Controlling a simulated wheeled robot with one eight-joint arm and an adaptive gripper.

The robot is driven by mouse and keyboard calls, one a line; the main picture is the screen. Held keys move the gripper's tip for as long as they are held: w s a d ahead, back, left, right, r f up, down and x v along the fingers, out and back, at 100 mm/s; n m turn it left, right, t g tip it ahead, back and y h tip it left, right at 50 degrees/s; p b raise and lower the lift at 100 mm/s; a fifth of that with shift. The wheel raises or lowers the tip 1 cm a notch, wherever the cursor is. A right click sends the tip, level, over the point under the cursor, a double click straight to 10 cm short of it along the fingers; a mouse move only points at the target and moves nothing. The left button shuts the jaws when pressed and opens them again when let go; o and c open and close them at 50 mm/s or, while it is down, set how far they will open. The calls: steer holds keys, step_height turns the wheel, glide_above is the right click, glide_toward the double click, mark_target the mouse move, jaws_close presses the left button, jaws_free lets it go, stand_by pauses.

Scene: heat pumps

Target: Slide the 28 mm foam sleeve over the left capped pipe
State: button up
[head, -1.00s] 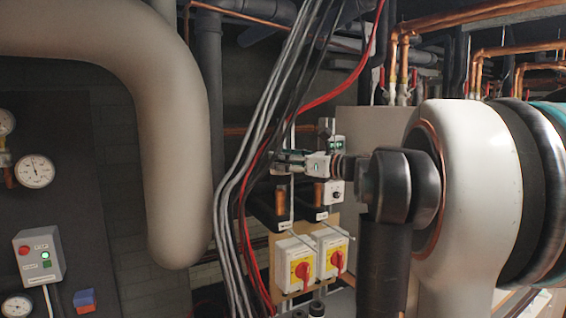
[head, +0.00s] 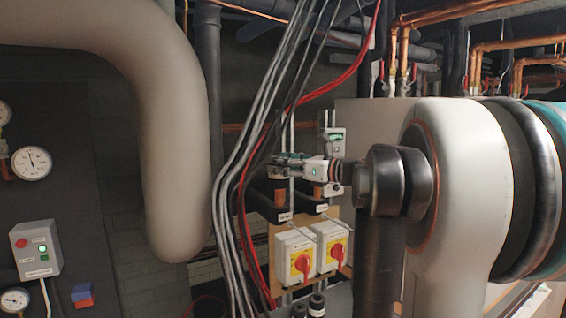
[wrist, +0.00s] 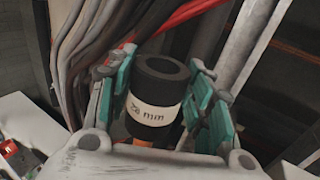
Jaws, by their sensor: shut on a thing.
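My gripper (head: 284,164) is shut on the 28 mm foam sleeve (wrist: 157,92), a short black tube with a white "28 mm" label. In the wrist view the sleeve stands between the teal finger pads of my gripper (wrist: 158,98), its open upper end showing. A bit of copper shows just below the sleeve. In the head view the gripper is close above the left copper pipe (head: 280,197), and a second copper pipe (head: 318,192) stands to its right. I cannot tell whether the sleeve is around the left pipe.
Grey, black and red cables (head: 243,185) hang just left of my gripper. Two yellow-and-red switches (head: 297,257) sit below the pipes. A thick beige pipe (head: 178,150) bends down at left.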

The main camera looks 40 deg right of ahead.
mark_target(287, 182)
steer(key=shift+s+f+b, duration=0.1)
steer(key=shift+f+b, duration=1.65)
steer(key=shift+f, duration=0.95)
steer(key=o, duration=0.7)
steer(key=shift+o, duration=0.2)
steer(key=v, duration=1.2)
